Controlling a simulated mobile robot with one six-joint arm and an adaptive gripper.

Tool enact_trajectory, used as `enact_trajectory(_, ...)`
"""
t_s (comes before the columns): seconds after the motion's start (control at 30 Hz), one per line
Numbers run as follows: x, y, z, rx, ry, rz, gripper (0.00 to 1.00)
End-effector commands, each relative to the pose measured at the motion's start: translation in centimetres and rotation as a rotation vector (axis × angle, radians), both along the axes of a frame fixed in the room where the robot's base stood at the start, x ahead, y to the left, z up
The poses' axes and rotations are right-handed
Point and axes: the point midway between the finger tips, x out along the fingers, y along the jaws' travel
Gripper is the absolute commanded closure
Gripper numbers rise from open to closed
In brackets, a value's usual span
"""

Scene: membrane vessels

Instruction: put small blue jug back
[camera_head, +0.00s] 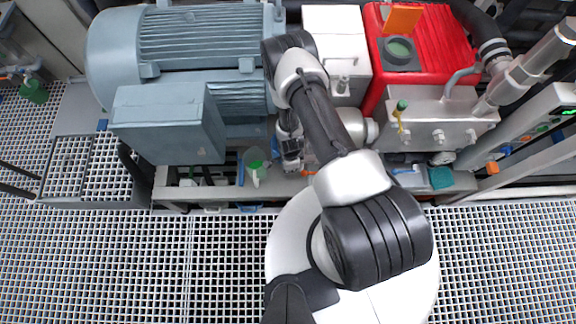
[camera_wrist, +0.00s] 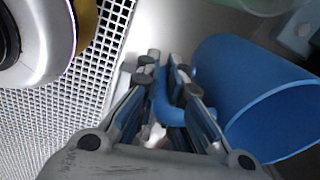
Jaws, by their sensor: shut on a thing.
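The small blue jug (camera_wrist: 262,95) is in the right half of the wrist view, tilted, with its open mouth toward the lower right. Its curved blue handle (camera_wrist: 165,103) runs between the two fingers of my gripper (camera_wrist: 164,66). My gripper is shut on this handle, and the jug's body is beside the right finger. In the head view my gripper (camera_head: 291,160) points down near the grey frame beam, below the large motor. The jug is mostly hidden there by the gripper and arm. I cannot tell whether the jug touches the surface under it.
A pale green translucent vessel (camera_wrist: 262,4) is at the wrist view's top right. The grey motor (camera_head: 205,45) and red unit (camera_head: 430,50) stand behind. Open grating (camera_head: 110,260) lies in front.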

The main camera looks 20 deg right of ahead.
Motion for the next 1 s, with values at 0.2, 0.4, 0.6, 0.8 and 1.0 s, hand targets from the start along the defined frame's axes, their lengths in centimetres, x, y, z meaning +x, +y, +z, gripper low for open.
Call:
enact_trajectory(0.2, -0.1, 0.0, -6.3, 0.0, 0.001, 0.001, 1.0)
enact_trajectory(0.4, 0.0, 0.0, -9.1, 0.0, 0.0, 0.001, 1.0)
enact_trajectory(0.6, 0.0, 0.0, -10.5, 0.0, 0.001, 0.002, 1.0)
enact_trajectory(0.8, 0.0, 0.0, -13.5, 0.0, 0.001, 0.002, 1.0)
enact_trajectory(1.0, 0.0, 0.0, -13.6, 0.0, 0.0, 0.002, 1.0)
